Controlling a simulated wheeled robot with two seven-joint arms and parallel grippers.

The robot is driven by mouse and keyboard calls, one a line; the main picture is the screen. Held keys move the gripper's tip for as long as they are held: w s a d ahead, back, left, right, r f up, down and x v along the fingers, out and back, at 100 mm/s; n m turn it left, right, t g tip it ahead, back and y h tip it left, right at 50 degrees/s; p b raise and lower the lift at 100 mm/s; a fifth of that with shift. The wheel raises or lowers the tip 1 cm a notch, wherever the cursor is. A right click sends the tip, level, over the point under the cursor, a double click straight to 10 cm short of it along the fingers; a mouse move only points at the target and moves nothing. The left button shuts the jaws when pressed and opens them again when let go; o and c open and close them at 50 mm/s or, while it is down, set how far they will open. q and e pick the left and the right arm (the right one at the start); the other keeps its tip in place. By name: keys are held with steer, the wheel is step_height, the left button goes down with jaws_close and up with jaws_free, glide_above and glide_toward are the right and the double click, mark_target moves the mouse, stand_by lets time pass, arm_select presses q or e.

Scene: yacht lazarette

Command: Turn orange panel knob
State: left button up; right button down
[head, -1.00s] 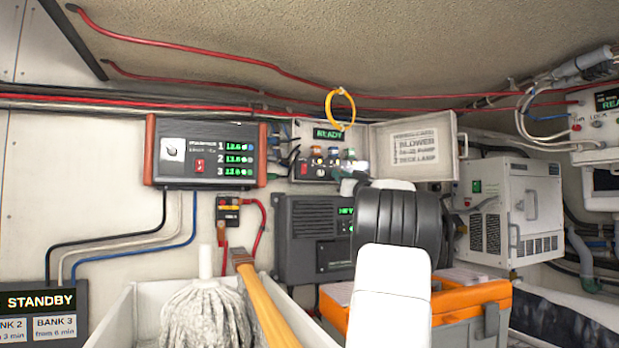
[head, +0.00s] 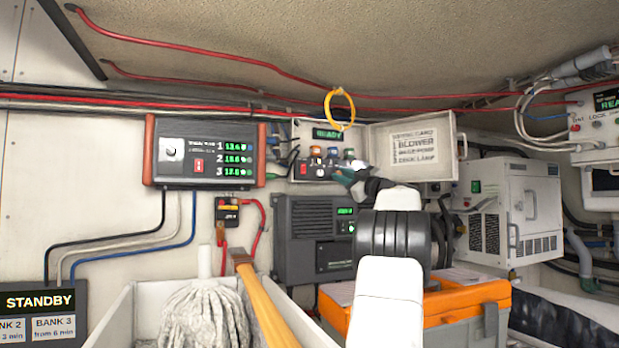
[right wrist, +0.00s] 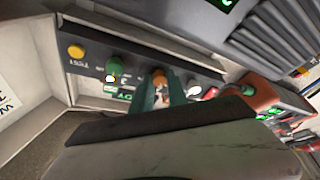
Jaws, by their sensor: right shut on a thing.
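The orange knob (right wrist: 159,74) sits on a dark control panel (right wrist: 95,66), between the teal fingertips of my right gripper (right wrist: 160,92) in the right wrist view. The gripper is shut on it. A green knob (right wrist: 117,64) and a yellow button (right wrist: 75,52) are to its left there, and a white knob (right wrist: 194,91) to its right. In the head view the open panel box (head: 318,133) shows a READY display, and my right gripper (head: 345,175) reaches its lower right part. The held knob is not clear there. My left gripper is out of view.
The box's open lid (head: 415,150) stands right of the panel. A yellow ring (head: 340,107) hangs above it. A display unit (head: 205,150) is to the left. Below are a grey vented unit (head: 305,235), an orange-lidded toolbox (head: 465,300) and a mop (head: 205,318) in a white bin.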

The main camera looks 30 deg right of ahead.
steer(key=shift+n+g+y, duration=0.3)
steer(key=shift+n, duration=0.9)
steer(key=c, duration=1.3)
jaws_free()
steer(key=v, duration=0.8)
